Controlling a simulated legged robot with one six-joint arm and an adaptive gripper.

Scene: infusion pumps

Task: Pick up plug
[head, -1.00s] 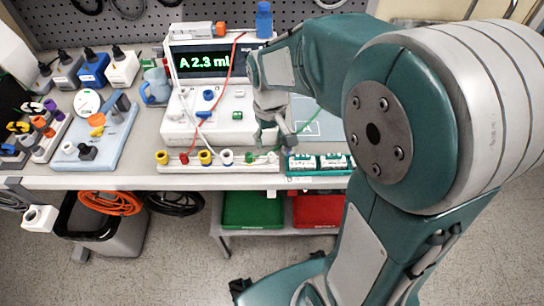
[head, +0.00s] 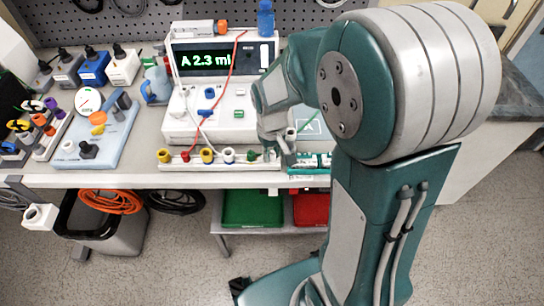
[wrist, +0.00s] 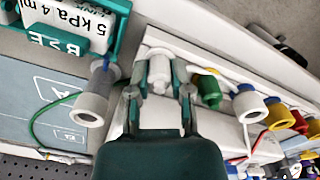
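My gripper (wrist: 159,84) points at the end of a white connector rail in the wrist view. Its two fingers stand apart on either side of a white plug-like piece (wrist: 159,70); I see no clear grip on it. A green plug (wrist: 208,90) sits on the rail just right of the fingers. A grey plug-like cylinder (wrist: 92,105) is left of the fingers, close to a green wire. In the head view my gripper (head: 277,152) is at the right end of the rail (head: 200,166), and the piece between its fingers is hidden.
Yellow (head: 207,155), red and white connectors line the rail. A pump with a lit display (head: 205,62) stands behind it, with red and white leads in front. A teal holder (wrist: 75,35) lies close beside the gripper. A blue-grey board (head: 95,140) is at left.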

